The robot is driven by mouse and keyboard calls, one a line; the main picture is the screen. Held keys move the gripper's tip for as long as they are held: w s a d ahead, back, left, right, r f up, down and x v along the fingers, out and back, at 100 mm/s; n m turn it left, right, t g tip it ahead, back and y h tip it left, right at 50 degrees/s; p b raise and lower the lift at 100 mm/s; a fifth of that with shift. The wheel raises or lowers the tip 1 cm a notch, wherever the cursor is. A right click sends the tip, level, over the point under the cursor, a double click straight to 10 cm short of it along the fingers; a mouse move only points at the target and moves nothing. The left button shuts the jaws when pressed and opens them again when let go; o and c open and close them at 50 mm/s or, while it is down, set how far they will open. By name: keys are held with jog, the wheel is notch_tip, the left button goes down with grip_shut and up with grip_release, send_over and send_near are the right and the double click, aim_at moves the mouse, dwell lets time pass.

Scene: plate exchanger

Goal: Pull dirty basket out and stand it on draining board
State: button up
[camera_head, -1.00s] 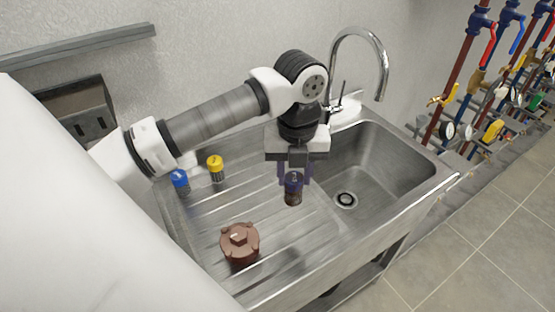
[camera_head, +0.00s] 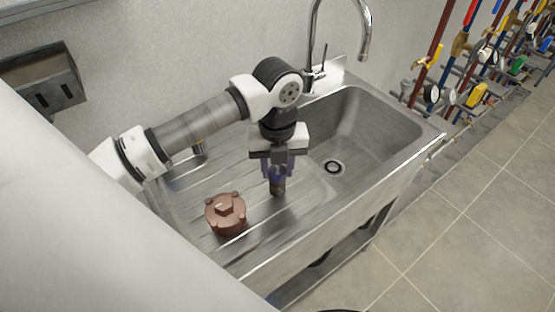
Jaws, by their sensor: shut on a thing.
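My gripper (camera_head: 278,171) points down over the draining board (camera_head: 258,222), close to the sink bowl's left side. It is shut on a small dark basket (camera_head: 278,187), which hangs upright between the fingers. The fingers hide most of the basket's bluish-purple upper part; its brownish lower end shows below them. I cannot tell whether its bottom touches the board. A brown lobed cap (camera_head: 226,213) sits on the draining board to the left of the basket and nearer the front.
The sink bowl (camera_head: 375,130) with its drain lies to the right, with a tall tap (camera_head: 313,45) behind. A small dark item (camera_head: 200,150) is mostly hidden behind my arm. Valves and pipes (camera_head: 440,70) line the far right. The board's front is clear.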

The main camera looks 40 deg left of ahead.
jog(key=shift+f, duration=0.3)
jog(key=o, duration=1.1)
jog(key=shift+c, duration=0.2)
jog(key=shift+r, duration=0.1)
jog(key=shift+r+p, duration=1.5)
jog(key=shift+r, duration=2.95)
